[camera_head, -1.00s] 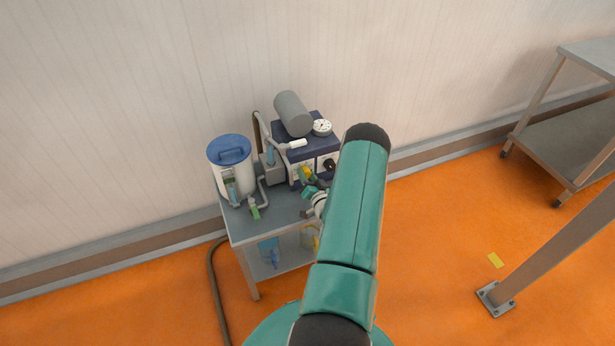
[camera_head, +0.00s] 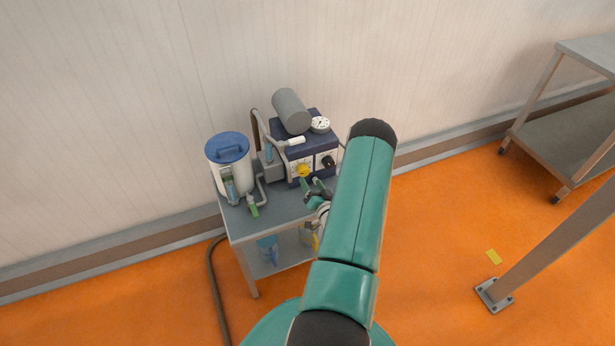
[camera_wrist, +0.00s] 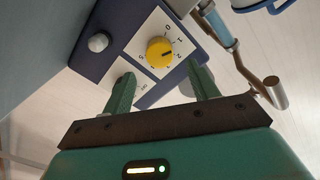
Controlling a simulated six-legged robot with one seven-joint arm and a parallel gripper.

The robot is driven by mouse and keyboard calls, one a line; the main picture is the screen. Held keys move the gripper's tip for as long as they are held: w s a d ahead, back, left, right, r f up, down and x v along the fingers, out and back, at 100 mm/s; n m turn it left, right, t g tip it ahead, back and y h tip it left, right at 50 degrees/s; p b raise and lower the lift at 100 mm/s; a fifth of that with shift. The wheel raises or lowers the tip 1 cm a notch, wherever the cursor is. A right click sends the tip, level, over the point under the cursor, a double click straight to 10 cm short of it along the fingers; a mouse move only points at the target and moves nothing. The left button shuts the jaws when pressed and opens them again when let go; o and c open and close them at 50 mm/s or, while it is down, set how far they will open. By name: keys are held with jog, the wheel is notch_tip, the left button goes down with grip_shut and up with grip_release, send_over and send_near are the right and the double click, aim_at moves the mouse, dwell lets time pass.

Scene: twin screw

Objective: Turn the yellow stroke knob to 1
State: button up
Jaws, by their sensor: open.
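The yellow stroke knob (camera_head: 303,170) sits on the front of the blue and white pump box (camera_head: 290,140) on the cart. In the wrist view the knob (camera_wrist: 159,52) stands on a white dial plate with printed numbers. A dark mark shows on the knob, but I cannot tell surely which number it points to. My gripper (camera_head: 317,189) is open and empty, in front of the box and a little below and right of the knob. In the wrist view the fingers of my gripper (camera_wrist: 161,80) are spread, with the knob beyond them and apart from them.
A black knob (camera_head: 329,162) is right of the yellow one. A grey cylinder (camera_head: 291,111) and a round gauge (camera_head: 320,125) sit on top of the box. A white tank with a blue lid (camera_head: 228,147) stands left on the grey cart (camera_head: 240,236). Pipes run between them.

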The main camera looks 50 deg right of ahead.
jog(key=v, duration=0.7)
jog(key=shift+s+a, duration=0.2)
jog(key=shift+s, duration=0.15)
jog(key=shift+s, duration=0.1)
